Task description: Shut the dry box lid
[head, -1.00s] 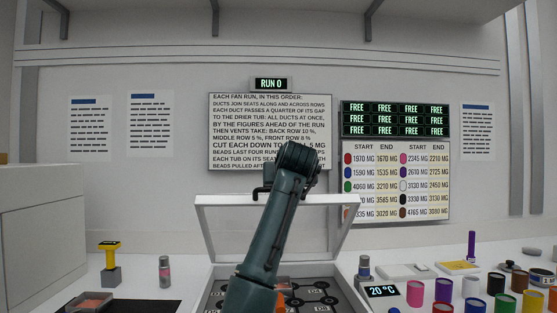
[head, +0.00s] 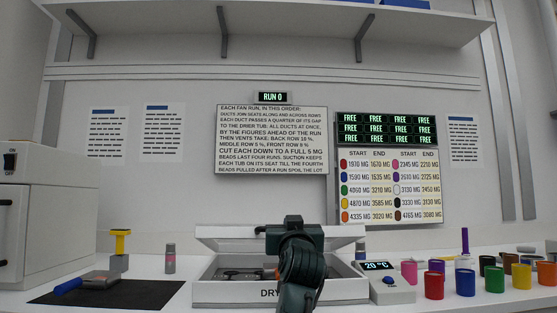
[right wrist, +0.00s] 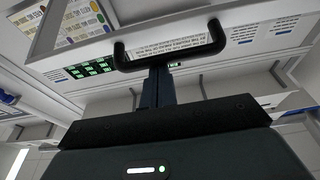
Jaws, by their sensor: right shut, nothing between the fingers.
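The white dry box (head: 225,291) stands on the bench at the centre of the head view. Its white-framed lid (head: 215,236) is partly open, tilted above the box, and a gap shows the dark interior. A black lid handle (right wrist: 120,57) shows in the right wrist view; only a bit of it shows beside my arm in the head view. My right gripper (right wrist: 158,82) is shut and empty, its fingers just by the handle; I cannot tell whether they touch. In the head view my right arm hides the middle of the lid and box. My left gripper is not in view.
A black mat (head: 150,294) with a blue-handled tool lies left of the box, near a yellow-topped stand (head: 119,245) and a small bottle (head: 170,259). A temperature display (head: 384,282) and several coloured jars (head: 434,285) stand to the right.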

